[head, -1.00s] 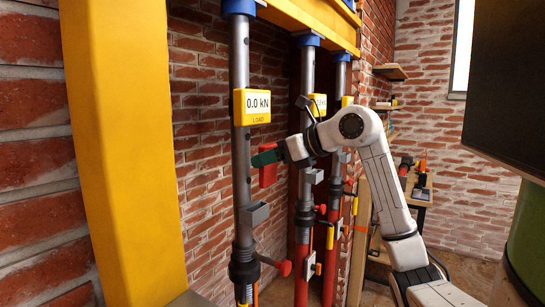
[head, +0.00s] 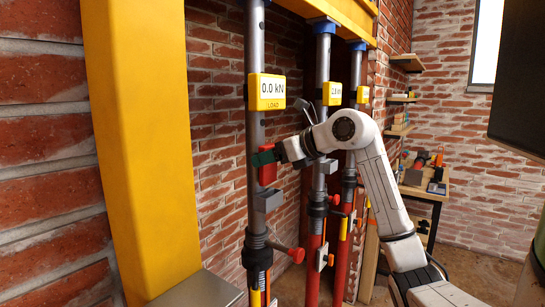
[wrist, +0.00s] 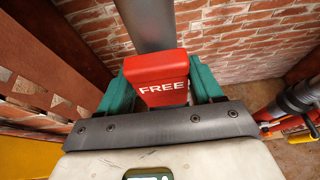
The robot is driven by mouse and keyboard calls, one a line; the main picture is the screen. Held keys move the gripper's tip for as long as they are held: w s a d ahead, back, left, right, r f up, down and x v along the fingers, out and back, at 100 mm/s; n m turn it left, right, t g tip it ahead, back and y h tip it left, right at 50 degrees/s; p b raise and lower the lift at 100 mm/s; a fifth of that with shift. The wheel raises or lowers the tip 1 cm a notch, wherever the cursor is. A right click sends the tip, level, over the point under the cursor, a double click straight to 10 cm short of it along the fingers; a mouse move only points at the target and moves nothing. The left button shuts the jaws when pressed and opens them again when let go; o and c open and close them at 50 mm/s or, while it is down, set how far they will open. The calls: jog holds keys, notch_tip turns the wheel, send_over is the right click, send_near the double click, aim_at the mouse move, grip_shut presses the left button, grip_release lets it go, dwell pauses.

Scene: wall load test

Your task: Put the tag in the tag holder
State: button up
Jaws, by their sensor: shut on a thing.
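The red tag (head: 267,174), marked FREE in the wrist view (wrist: 160,72), is held between the green fingers of my gripper (head: 263,159). In the wrist view the fingers (wrist: 160,88) sit on both sides of the tag. A small grey open-topped tag holder (head: 268,202) is fixed to the nearest grey post (head: 253,138), below the yellow load display (head: 267,91) reading 0.0 kN. In the head view the tag hangs upright just above the holder, with a small gap between them. The wrist view does not clearly show the holder.
Two more posts (head: 322,62) with yellow displays stand behind, close to my arm. A red-handled collar (head: 285,250) juts from the nearest post below the holder. A broad yellow upright (head: 140,130) stands at left. A brick wall lies behind, and a workbench (head: 432,192) at right.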

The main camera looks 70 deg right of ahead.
aim_at(271, 175)
jog(key=shift+s, duration=0.3)
dwell(0.4)
jog(key=shift+f+b, duration=0.35)
jog(key=shift+b, duration=0.1)
dwell(0.5)
jog(key=shift+f, duration=0.3)
jog(key=shift+f+b, duration=1.6)
jog(key=shift+f, duration=0.1)
dwell(0.7)
jog(key=o, duration=1.2)
jog(key=shift+r, duration=0.1)
